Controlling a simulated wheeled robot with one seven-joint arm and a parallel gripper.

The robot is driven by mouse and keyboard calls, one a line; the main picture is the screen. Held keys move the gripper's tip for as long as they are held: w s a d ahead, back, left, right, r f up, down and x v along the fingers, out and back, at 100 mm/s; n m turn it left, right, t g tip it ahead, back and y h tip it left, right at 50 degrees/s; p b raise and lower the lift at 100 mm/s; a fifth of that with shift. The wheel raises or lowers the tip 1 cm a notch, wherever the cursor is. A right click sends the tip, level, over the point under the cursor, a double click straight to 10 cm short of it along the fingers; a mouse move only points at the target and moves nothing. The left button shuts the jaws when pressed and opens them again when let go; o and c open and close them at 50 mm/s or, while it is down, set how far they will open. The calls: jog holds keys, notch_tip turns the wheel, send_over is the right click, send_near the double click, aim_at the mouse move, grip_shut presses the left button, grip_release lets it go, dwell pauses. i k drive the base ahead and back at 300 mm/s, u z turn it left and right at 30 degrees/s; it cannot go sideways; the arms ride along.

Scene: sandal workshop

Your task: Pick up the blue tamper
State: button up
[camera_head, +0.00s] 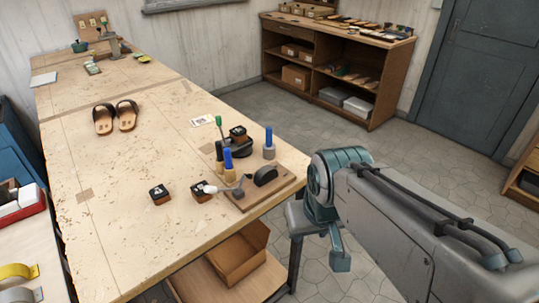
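Two upright tools with blue handles stand near the right edge of the workbench (135,180). One blue-handled tool (268,137) has a grey cylindrical base and stands at the back right. The other blue-handled tool (228,158) stands closer, beside a dark-handled one, and its lower part is crowded by neighbouring items. I cannot tell for sure which is the tamper. My gripper (340,255) seems to be the teal end below my arm's round joint, beyond the bench's right edge and apart from both tools. Its fingers are not clear, and nothing is seen held in it.
A green-handled tool (218,124), small dark-topped blocks (160,196) and a wooden board with a black fixture (265,176) crowd the tools. Sandals (115,117) lie farther left. An open cardboard box (240,253) sits below. The bench's front middle is clear.

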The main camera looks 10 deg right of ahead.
aim_at(268, 147)
jog(key=k, duration=0.9)
jog(key=z, duration=0.8)
jog(key=i, duration=0.8)
jog(key=z, duration=0.5)
jog(key=i, duration=0.7)
jog(key=u, duration=1.05)
jog(key=i, duration=0.6)
jog(key=u, duration=0.7)
